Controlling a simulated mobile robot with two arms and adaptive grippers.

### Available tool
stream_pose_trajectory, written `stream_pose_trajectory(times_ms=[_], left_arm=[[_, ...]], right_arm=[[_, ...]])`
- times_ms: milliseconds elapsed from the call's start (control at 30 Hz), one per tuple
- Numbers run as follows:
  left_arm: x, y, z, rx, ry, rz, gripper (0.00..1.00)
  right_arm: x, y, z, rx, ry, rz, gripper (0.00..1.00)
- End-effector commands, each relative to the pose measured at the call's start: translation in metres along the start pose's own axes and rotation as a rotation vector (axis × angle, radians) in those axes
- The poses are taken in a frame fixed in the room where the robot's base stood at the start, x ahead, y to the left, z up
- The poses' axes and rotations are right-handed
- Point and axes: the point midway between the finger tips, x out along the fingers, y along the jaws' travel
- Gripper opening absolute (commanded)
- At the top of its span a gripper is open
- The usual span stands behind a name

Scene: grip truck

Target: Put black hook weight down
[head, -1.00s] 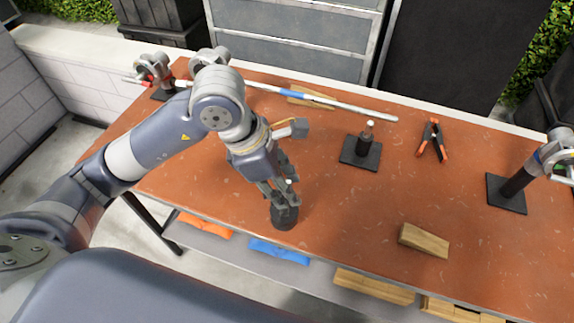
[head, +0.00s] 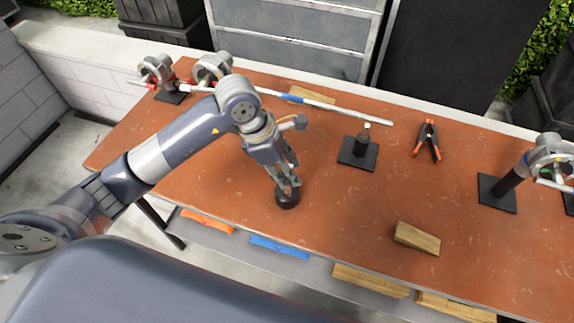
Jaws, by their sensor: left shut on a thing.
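The black hook weight (head: 287,200) is a small dark round weight at the front middle of the orange-brown table (head: 340,215). My left gripper (head: 288,184) comes down on it from above and is shut on its top part, which the fingers hide. The weight looks upright. I cannot tell for sure whether its base touches the tabletop. My right gripper is not in view.
A black base with a post (head: 360,150) stands right of the weight, with an orange-tipped clamp (head: 428,142) beyond. A striped rod (head: 330,105) runs along the back. The table around the weight is clear.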

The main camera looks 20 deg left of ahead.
Motion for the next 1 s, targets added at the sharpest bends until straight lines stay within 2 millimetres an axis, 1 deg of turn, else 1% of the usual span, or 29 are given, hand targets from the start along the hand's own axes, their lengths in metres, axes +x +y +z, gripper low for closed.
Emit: stream_pose_trajectory(times_ms=[267, 300, 367, 400, 700, 833, 867, 933, 1000], left_arm=[[0.002, 0.001, 0.0, 0.001, -0.002, 0.003, 0.0], [0.003, 0.0, -0.001, 0.001, 0.0, 0.001, 0.35], [0.002, 0.0, -0.001, 0.0, 0.0, 0.001, 0.49], [0.002, 0.0, -0.001, 0.0, 0.0, 0.001, 0.53], [0.002, 0.0, 0.0, 0.0, 0.0, 0.0, 0.53], [-0.003, 0.0, 0.001, 0.0, 0.0, 0.001, 0.53], [-0.005, 0.001, 0.0, 0.001, 0.0, 0.004, 0.53], [-0.015, 0.002, 0.0, 0.002, -0.002, 0.007, 0.53], [-0.03, 0.003, -0.001, 0.003, -0.002, 0.009, 0.53]], right_arm=[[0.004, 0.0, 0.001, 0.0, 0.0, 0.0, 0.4], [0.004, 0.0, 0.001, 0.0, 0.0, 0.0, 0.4], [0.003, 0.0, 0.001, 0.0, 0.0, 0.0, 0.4], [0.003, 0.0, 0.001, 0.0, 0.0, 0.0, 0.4], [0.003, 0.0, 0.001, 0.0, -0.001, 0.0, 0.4], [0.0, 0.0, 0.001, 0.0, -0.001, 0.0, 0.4], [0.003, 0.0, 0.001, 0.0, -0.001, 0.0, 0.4], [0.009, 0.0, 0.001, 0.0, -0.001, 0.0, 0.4], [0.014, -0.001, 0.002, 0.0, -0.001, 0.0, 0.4]])
